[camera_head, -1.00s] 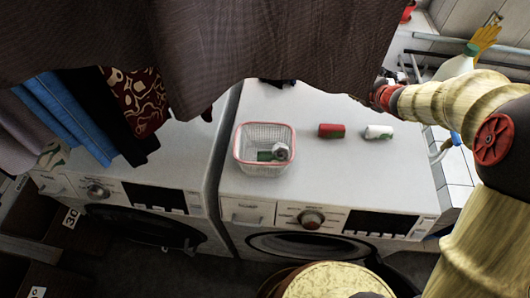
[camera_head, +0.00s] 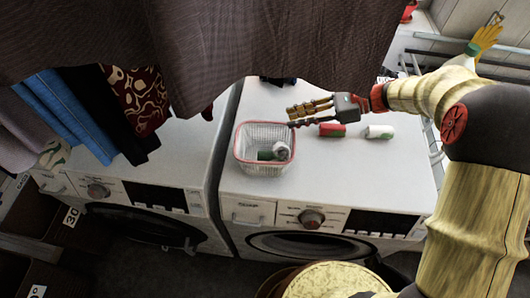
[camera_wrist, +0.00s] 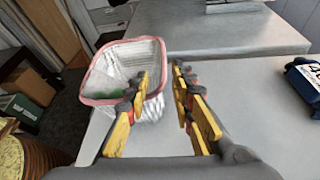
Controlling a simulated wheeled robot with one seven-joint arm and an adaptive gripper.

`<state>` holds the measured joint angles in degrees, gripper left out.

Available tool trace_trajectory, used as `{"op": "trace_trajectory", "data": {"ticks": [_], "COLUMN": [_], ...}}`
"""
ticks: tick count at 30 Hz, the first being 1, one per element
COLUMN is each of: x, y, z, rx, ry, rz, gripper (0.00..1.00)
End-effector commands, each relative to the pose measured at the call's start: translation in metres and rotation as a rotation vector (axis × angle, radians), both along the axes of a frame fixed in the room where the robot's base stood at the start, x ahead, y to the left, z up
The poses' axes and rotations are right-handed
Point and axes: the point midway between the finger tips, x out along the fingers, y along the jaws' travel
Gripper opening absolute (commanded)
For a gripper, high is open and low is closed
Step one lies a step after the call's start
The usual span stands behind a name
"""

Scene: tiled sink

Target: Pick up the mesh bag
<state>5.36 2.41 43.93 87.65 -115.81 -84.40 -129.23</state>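A white mesh container with a pink-red rim, like a basket (camera_head: 243,155), stands on the right washing machine. It is the only mesh thing I can make out; whether it is the mesh bag I cannot tell. Small green and white items lie inside it. It also shows at the left in the wrist view (camera_wrist: 97,90). My gripper (camera_head: 291,117) is open, its fingers pointing left, with the tips near the basket's back right corner in the head view. In the wrist view my gripper (camera_wrist: 161,75) has nothing between its fingers, and the left finger overlaps the basket's edge. Contact cannot be told.
A red and green cylinder (camera_head: 332,131) and a white and green one (camera_head: 379,132) lie right of the basket. A dark blue item with a white label (camera_wrist: 305,85) lies at the wrist view's right. Hanging cloth (camera_head: 220,40) covers the top. The machine's front top is clear.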

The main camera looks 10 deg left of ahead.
Motion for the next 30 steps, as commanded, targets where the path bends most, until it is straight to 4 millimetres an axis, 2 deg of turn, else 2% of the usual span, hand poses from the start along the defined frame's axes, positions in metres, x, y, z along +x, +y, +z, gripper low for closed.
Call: {"op": "trace_trajectory", "data": {"ticks": [1, 6, 16, 25, 30], "x": [-0.002, -0.005, -0.007, -0.011, -0.011], "y": [0.01, 0.033, 0.052, 0.089, 0.091], "z": [-0.005, -0.015, -0.022, -0.037, -0.038], "rx": [-0.001, -0.001, -0.001, -0.001, -0.002], "ry": [0.001, 0.002, 0.002, 0.003, 0.002], "rz": [0.004, 0.002, -0.001, -0.001, -0.003], "gripper": [0.24, 0.24, 0.24, 0.24, 0.24]}}
